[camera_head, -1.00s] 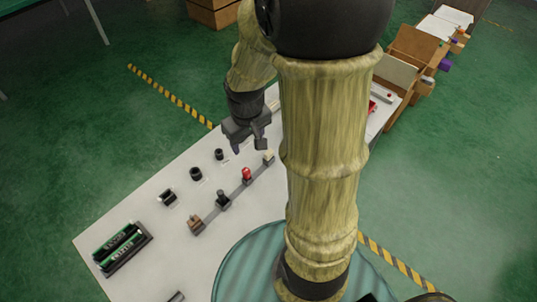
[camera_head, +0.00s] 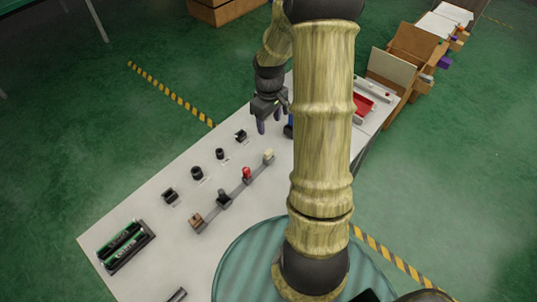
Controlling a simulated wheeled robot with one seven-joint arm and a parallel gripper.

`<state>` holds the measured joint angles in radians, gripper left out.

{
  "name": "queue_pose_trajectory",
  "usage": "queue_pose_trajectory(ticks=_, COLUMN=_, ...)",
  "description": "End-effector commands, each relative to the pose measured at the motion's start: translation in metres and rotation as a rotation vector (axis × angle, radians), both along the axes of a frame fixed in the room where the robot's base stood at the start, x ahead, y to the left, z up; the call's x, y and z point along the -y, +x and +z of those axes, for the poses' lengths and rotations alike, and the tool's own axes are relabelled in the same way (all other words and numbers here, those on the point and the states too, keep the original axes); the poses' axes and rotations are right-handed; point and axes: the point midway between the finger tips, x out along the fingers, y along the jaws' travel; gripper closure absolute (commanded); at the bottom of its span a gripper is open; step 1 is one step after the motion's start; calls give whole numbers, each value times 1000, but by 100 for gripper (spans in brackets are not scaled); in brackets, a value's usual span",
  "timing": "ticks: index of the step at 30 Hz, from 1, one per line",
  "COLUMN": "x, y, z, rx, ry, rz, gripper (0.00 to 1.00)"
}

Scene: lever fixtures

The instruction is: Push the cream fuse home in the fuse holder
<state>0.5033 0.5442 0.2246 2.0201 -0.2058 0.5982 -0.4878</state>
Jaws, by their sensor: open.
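The cream fuse (camera_head: 268,156) stands at the far right end of a grey strip (camera_head: 237,190) on the white table. A red fuse (camera_head: 247,173), a black one (camera_head: 223,197) and a brown one (camera_head: 196,220) stand along the same strip. My gripper (camera_head: 269,125) is open and empty, fingers pointing down, above the table beyond the cream fuse and apart from it. I cannot tell how deep the cream fuse sits.
Several black fittings (camera_head: 197,173) stand in a row behind the strip. A black tray with green parts (camera_head: 124,246) lies at the left end.

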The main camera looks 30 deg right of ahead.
Motion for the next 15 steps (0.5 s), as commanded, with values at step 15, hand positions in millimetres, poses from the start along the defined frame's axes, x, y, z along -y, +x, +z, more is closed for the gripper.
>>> queue_pose_trajectory(ticks=15, x=-1, y=-1, z=-84, rx=-4, ry=1, rz=2, gripper=44)
